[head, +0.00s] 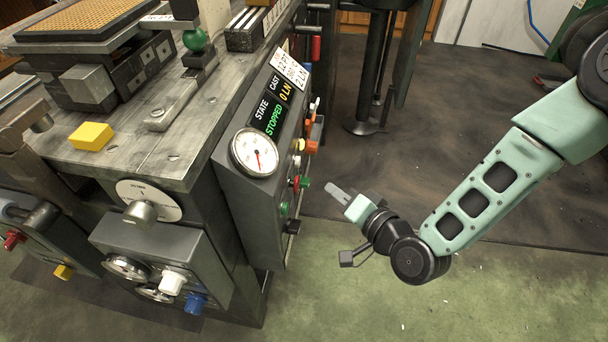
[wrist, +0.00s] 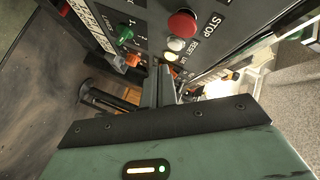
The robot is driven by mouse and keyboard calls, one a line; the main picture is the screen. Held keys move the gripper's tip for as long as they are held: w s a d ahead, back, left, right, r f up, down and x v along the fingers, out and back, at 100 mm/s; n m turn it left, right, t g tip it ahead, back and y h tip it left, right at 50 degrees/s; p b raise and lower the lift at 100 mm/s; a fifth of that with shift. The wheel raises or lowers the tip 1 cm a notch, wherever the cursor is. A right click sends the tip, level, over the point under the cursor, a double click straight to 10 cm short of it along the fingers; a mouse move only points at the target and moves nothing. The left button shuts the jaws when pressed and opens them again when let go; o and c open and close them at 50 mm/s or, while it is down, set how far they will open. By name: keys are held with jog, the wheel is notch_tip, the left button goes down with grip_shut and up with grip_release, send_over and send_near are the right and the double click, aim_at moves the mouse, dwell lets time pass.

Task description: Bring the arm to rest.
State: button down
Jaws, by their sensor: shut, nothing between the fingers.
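My gripper (head: 338,192) is at the end of my pale green arm, right of the type caster (head: 165,150) in the head view. Its fingers are together and empty, pointing left toward the machine's control panel (head: 262,190). In the head view a gap of floor shows between the fingertips and the panel. In the wrist view my gripper (wrist: 166,85) shows as narrow closed fingers below the panel's red stop button (wrist: 182,25), white button (wrist: 176,44) and green switch (wrist: 124,34). I cannot tell from the wrist view how far the fingertips are from the panel.
The panel carries a dial gauge (head: 255,152), a display reading STOPPED (head: 270,115) and several protruding knobs. A yellow block (head: 91,136) lies on the machine's top. A dark stand (head: 368,75) rises behind.

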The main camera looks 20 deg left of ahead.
jog(key=shift+r, duration=0.1)
jog(key=s+d+r+n+g+h, duration=0.4)
jog(key=s+d+r+h, duration=0.2)
jog(key=s+d+r, duration=0.45)
jog(key=s+d+r+n+g+h, duration=0.35)
jog(key=s+d+r+h, duration=0.3)
jog(key=d, duration=0.75)
notch_tip(320, 180, up, 16)
jog(key=p, duration=1.5)
jog(key=shift+w+d, duration=0.2)
jog(key=shift+w, duration=0.05)
jog(key=shift+g, duration=0.25)
